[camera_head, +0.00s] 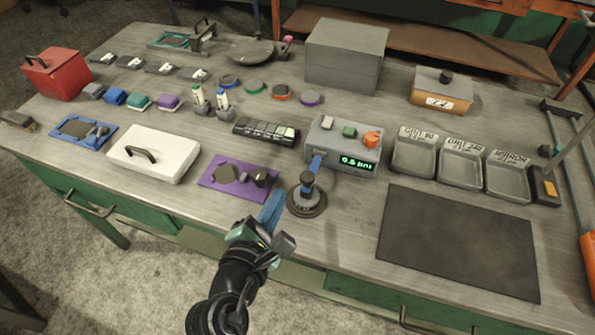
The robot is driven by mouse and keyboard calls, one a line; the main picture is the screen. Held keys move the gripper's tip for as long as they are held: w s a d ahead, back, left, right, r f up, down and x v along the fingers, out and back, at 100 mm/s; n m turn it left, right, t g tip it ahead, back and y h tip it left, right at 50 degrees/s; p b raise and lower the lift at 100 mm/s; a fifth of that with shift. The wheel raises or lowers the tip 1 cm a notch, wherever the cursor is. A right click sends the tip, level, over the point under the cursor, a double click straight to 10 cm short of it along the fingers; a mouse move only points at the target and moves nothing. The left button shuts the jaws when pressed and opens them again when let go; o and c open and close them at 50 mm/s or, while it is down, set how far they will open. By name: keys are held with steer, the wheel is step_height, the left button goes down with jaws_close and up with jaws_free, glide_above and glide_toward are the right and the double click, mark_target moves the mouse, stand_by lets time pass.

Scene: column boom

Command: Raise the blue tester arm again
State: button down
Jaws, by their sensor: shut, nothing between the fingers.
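The tester is a grey box (345,140) right of the picture's middle, with a lit green display (356,164) that appears to read 0.5. Its short blue arm (316,163) reaches forward and down from the box's left front to a dark knob (307,179). The knob sits over a round dark base (306,204), and the arm looks lowered; I cannot see whether anything lies beneath. My gripper (274,203) comes from the bottom, its narrow blue end just left of the round base. Its fingers are shut and empty, apart from the blue arm.
A purple tray (226,190) and a white case (175,165) lie to the left. A dark mat (460,240) lies to the right, with labelled grey trays (461,166) behind it. A dark strip of keys (266,131) is behind the round base.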

mark_target(304, 186)
steer(key=s+f+n+g+p, duration=0.1)
steer(key=s+f+n+p, duration=0.1)
steer(key=s+n+p, duration=0.4)
steer(key=shift+s+f+n+g+h, duration=0.3)
steer(key=shift+s+n+g+h, duration=0.1)
steer(key=shift+s+n, duration=0.35)
steer(key=x, duration=0.9)
steer(key=shift+w+f, duration=0.1)
steer(key=shift+w, duration=0.3)
steer(key=w+r+p, duration=0.1)
steer(key=w+r, duration=0.1)
steer(key=shift+d+r+p, duration=0.25)
steer(key=shift+d+p, duration=0.15)
steer(key=shift+w+d+r, duration=0.15)
steer(key=shift+w+r, duration=0.05)
steer(key=shift+w, duration=0.05)
steer(key=shift+r, duration=0.1)
